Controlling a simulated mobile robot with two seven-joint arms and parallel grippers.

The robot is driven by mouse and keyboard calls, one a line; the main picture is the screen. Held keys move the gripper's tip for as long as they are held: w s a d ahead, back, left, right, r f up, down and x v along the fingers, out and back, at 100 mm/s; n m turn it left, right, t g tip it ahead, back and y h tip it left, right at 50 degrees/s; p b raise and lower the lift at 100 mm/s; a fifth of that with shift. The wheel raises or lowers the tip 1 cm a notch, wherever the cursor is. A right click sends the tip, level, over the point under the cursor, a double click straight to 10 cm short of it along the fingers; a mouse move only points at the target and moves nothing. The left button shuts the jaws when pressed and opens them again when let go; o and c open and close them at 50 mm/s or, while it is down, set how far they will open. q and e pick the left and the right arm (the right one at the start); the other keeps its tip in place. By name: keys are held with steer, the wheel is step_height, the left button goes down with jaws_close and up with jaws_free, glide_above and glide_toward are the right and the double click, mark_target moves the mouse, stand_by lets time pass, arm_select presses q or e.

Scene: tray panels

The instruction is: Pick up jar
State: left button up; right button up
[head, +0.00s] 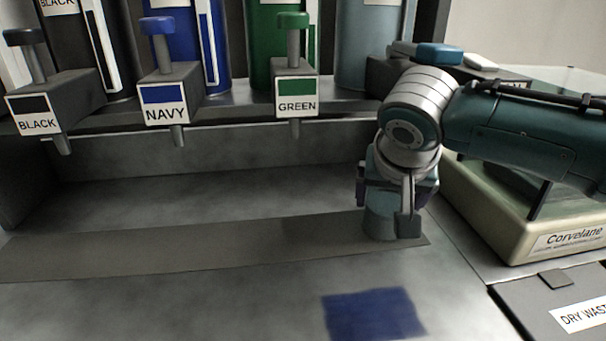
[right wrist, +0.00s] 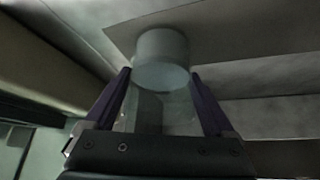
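The jar (head: 379,222) is a short grey-teal cylinder. In the head view it stands upright at the right end of the dark strip on the counter, directly below my right gripper (head: 392,196). In the right wrist view the jar (right wrist: 162,62) shows as a pale round cylinder at the fingertips. The two purple fingers of my right gripper (right wrist: 160,72) reach to either side of it. The fingertips lie very close to its sides; I cannot tell whether they press on it. The hand hides part of the jar's top. My left gripper is in neither view.
Black (head: 37,121), navy (head: 165,108) and green (head: 296,103) labelled dispensers hang over the counter's back. A blue square (head: 373,314) lies in front. A cream Corvelane unit (head: 520,222) and a dry waste panel (head: 560,290) are at the right. The left strip is clear.

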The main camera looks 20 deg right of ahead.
steer(key=c, duration=1.3)
jaws_close()
steer(key=shift+r, duration=0.1)
